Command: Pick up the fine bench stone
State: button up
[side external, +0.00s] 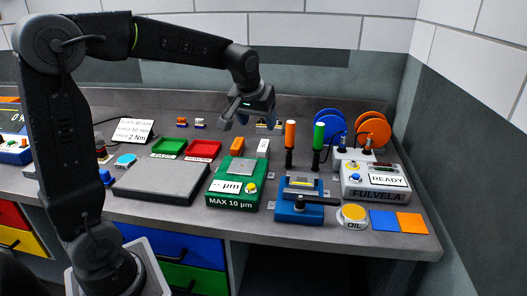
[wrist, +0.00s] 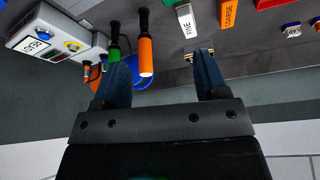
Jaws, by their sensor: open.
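The fine bench stone (wrist: 186,19) is a white block labelled FINE in the wrist view. In the side view the white block (side external: 263,147) stands at the back of the bench, right of the orange block labelled COARSE (wrist: 229,13), which also shows in the side view (side external: 237,144). My gripper (side external: 248,122) hangs above the back of the bench, behind the stones and apart from them. In the wrist view my gripper (wrist: 161,68) has its two blue fingers spread wide with nothing held between them.
Upright orange (side external: 290,145) and green (side external: 318,138) handles stand right of the white stone. The green MAX 10 µm device (side external: 234,183) and blue vise-like fixture (side external: 299,200) are in front. Red (side external: 204,150) and green (side external: 169,148) trays lie left.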

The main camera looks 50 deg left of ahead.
aim_at(263, 145)
jog(key=w+a+f+n, duration=0.1)
jog(key=w+a+f, duration=0.2)
jog(key=f, duration=0.1)
jog(key=w+a+f, duration=0.3)
jog(key=a+f, duration=0.1)
jog(key=w+a+f+n+g, duration=0.1)
jog(key=w+a+f, duration=0.2)
jog(key=a+f, duration=0.1)
jog(key=shift+w+a+f+n+y, duration=0.1)
jog(key=shift+w+f+n+y, duration=0.25)
jog(key=shift+f, duration=0.25)
jog(key=shift+x, duration=2.85)
jog(key=shift+a, duration=0.2)
jog(key=shift+c, duration=0.3)
jog(key=shift+r, duration=0.1)
jog(key=c, duration=1)
